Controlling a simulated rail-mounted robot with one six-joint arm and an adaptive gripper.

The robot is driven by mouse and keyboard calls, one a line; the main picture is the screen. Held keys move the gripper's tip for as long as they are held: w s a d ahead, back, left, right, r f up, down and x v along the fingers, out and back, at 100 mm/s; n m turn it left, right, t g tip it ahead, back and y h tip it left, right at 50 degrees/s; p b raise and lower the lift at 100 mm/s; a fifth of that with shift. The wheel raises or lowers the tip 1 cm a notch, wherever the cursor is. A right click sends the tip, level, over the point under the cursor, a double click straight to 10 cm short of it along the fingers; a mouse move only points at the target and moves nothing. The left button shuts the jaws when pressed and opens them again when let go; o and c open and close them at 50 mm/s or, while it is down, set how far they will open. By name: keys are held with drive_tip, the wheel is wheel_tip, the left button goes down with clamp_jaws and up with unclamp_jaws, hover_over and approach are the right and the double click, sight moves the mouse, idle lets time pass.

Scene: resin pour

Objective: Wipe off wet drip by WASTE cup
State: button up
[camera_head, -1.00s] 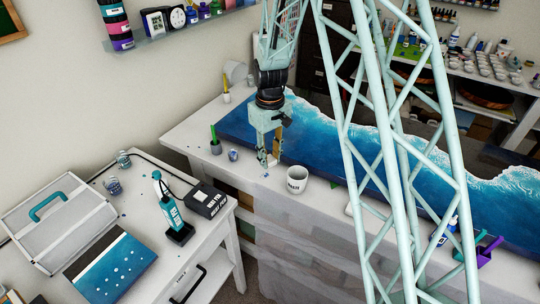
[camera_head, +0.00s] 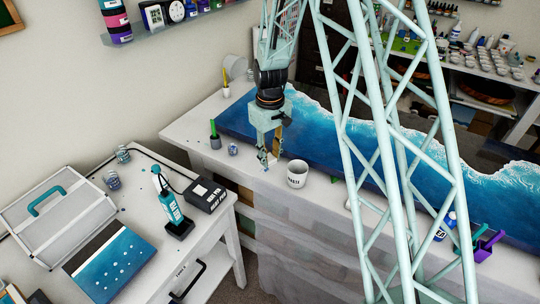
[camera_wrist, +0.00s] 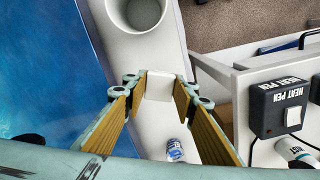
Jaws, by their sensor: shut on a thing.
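The white WASTE cup (camera_head: 297,179) stands upright on the white worktop (camera_head: 190,131), near its front edge; its lettering is hard to read. In the wrist view the cup (camera_wrist: 112,14) is partly cut off at the top. My gripper (camera_head: 268,163) is low over the worktop, just left of the cup and apart from it. In the wrist view my gripper (camera_wrist: 160,84) is shut on a small white pad (camera_wrist: 160,87), held between the fingertips. I cannot tell whether the pad touches the worktop. No wet drip shows clearly; the pad and fingers may cover it.
A blue wave panel (camera_head: 330,150) lies behind the cup. A small patterned jar (camera_head: 233,149) and a dark holder with a green tool (camera_head: 214,138) stand to the left. The side table holds the heat pen (camera_head: 171,207) and its box (camera_head: 205,194). A narrow strip of worktop is clear.

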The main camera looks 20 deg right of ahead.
sight(262, 168)
drive_tip(key=shift+f+b, duration=0.65)
drive_tip(key=shift+f, duration=1.1)
drive_tip(key=shift+f+b, duration=0.4)
drive_tip(key=shift+f, duration=0.25)
idle(0.4)
drive_tip(key=shift+w+a, duration=0.1)
drive_tip(key=shift+w+a+r, duration=0.1)
drive_tip(key=shift+w+a, duration=0.45)
drive_tip(key=shift+a, duration=0.05)
idle(0.4)
drive_tip(key=shift+w+a, duration=0.1)
drive_tip(key=shift+w, duration=0.05)
drive_tip(key=shift+w+a+f, duration=0.2)
drive_tip(key=shift+w+a, duration=0.35)
drive_tip(key=shift+a, duration=0.1)
idle(0.6)
drive_tip(key=shift+s, duration=0.1)
